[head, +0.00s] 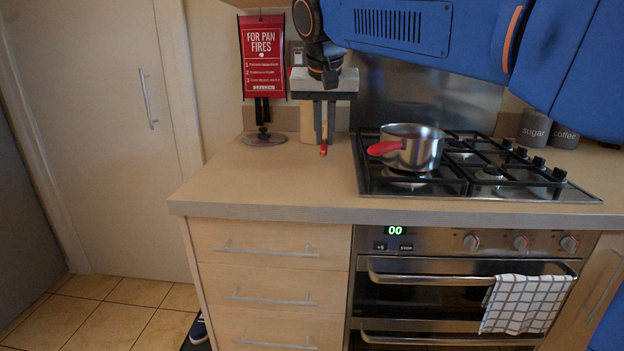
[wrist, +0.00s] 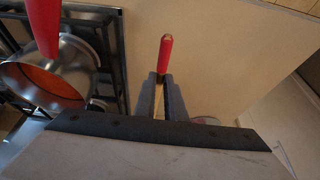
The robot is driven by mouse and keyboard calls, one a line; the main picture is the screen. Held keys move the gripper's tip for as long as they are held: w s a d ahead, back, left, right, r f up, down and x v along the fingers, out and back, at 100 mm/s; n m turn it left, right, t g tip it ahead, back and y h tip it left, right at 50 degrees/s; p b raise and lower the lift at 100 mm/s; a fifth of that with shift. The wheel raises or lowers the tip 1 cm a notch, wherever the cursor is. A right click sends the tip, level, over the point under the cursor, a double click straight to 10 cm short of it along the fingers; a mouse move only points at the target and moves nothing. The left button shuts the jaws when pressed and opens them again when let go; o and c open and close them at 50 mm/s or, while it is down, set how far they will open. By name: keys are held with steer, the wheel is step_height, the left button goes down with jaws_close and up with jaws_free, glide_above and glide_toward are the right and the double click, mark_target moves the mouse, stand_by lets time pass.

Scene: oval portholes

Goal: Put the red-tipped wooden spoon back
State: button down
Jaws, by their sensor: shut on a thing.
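My gripper (head: 324,128) points down over the back of the counter, left of the hob. It is shut on the red-tipped wooden spoon (head: 323,149), whose red end sticks out below the fingers. In the wrist view the spoon's red end (wrist: 165,54) reaches out beyond my gripper (wrist: 162,88). The rest of the spoon is mostly hidden by the fingers and gripper body. A pale container (head: 307,124) stands behind and left of the fingers, partly hidden. I cannot tell whether the spoon touches it or the counter.
A steel saucepan (head: 422,150) with a red handle sits on the hob (head: 480,182); orange contents show in the wrist view. A round metal-rimmed lid or stand (head: 264,138) is left of the container, below a red pan-fire sign (head: 263,55). The front left counter (head: 270,185) is clear.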

steer(key=shift+f, duration=4.8)
steer(key=shift+f, duration=0.1)
steer(key=c, duration=1.8)
jaws_free()
steer(key=v, duration=1.2)
